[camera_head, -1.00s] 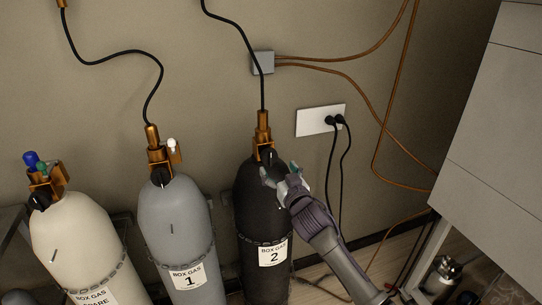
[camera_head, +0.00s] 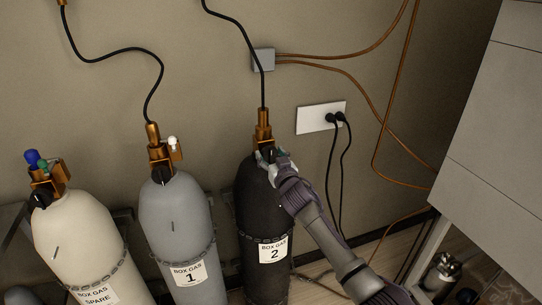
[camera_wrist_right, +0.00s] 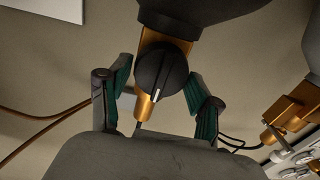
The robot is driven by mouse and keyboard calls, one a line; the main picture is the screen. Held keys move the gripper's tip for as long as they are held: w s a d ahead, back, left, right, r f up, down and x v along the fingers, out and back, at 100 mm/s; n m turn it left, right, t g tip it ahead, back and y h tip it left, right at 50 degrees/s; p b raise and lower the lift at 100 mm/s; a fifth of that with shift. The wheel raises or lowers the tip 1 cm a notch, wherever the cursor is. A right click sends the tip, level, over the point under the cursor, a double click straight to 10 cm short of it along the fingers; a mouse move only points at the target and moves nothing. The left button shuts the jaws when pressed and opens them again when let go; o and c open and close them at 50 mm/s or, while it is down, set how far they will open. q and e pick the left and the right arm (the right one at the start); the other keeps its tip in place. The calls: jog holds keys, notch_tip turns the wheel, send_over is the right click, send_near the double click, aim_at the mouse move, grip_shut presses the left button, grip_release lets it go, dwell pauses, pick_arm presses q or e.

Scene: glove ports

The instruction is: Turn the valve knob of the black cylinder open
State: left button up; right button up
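The black cylinder (camera_head: 258,205), labelled Box Gas 2, stands upright against the wall, with a brass valve on top. Its round black valve knob (camera_head: 267,154) with a white line shows large in the right wrist view (camera_wrist_right: 162,71). My right gripper (camera_head: 276,161) is at the knob. In the right wrist view the two green-padded fingers (camera_wrist_right: 158,95) are apart, one on each side of the knob, with gaps visible between pads and knob. The gripper is open. My left gripper is not in view.
A grey cylinder (camera_head: 175,222) labelled 1 and a cream spare cylinder (camera_head: 78,238) stand to the left. A white wall socket (camera_head: 320,118) with cables and a grey cabinet (camera_head: 495,150) are to the right.

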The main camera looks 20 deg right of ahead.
jog(key=c, duration=0.6)
